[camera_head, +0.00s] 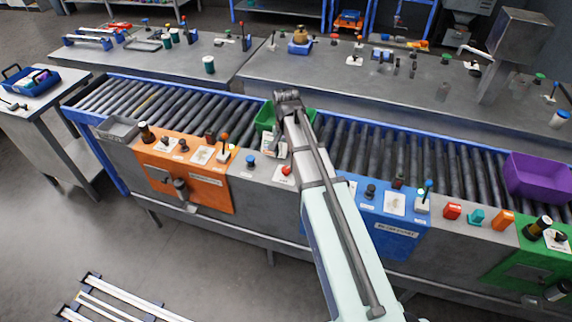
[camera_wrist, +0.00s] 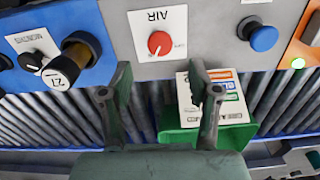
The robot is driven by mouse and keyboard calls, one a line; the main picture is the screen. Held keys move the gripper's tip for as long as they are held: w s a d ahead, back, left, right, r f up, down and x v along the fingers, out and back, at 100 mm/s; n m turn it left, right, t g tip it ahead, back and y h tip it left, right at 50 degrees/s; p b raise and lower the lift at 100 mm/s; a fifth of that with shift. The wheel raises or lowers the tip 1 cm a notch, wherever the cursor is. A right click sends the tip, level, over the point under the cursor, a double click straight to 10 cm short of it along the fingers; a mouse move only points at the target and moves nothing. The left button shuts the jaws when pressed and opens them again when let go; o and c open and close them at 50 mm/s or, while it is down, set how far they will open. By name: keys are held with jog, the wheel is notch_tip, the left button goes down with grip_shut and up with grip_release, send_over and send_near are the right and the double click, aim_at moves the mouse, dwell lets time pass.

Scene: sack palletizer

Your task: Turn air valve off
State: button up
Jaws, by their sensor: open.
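The air valve is a round red knob (camera_wrist: 160,43) on a white plate marked AIR, on the grey front panel. In the head view the red knob (camera_head: 286,170) shows just left of my arm, and part of its plate is hidden. In the wrist view my gripper (camera_wrist: 160,67) is open and empty, its two dark fingers apart. The knob lies between and beyond the fingertips, not visibly touched.
A green bin (camera_wrist: 185,138) with a printed card stands on the rollers by the right finger. A blue button (camera_wrist: 262,38) is right of the plate. A black-and-brass handle (camera_wrist: 75,55) stands up left of it, near the left finger.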

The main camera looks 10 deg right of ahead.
aim_at(286, 169)
jog(key=shift+f+p, duration=0.6)
jog(key=shift+f, duration=2.6)
jog(key=c, duration=1.1)
